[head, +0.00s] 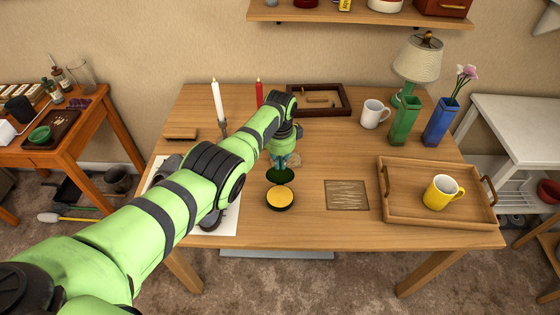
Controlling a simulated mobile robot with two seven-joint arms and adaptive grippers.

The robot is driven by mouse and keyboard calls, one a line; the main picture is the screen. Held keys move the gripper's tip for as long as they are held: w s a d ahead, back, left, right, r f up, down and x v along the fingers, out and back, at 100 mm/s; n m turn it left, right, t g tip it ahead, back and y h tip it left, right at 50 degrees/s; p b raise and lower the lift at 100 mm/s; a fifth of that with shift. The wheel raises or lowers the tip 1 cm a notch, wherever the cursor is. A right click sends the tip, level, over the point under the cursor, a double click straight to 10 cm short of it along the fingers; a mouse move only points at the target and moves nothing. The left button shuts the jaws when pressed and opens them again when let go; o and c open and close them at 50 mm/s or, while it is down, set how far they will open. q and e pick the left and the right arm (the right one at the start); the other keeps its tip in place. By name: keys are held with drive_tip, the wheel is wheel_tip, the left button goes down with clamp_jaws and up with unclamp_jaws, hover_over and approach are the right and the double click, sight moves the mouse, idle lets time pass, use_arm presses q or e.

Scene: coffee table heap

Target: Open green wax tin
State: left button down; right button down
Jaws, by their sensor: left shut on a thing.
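The green wax tin (279,207) stands on the wooden table, a little left of the middle, with its round yellow wax showing from above. Its dark green lid (280,176) is apart from it, just behind it in the picture. My left gripper (284,165) points down and is shut on the lid. The fingertips are small and partly hidden by the arm and lid. I cannot tell exactly how high the lid is above the table. My right gripper is out of view.
A wooden tray (400,213) with a yellow mug (440,192) stands at the right. A square scratched mat (346,195) lies right of the tin. A white candle (218,100), a red candle (259,93) and a white mug (374,114) stand farther back. The front edge is clear.

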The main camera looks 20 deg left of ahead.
use_arm(q)
drive_tip(key=shift+f, duration=0.1)
drive_tip(key=c, duration=1.5)
unclamp_jaws()
drive_tip(key=shift+w, duration=0.15)
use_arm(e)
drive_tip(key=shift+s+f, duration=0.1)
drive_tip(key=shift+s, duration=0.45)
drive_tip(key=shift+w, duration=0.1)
use_arm(q)
wheel_tip(320, 180, up, 12)
drive_tip(key=shift+s, duration=0.3)
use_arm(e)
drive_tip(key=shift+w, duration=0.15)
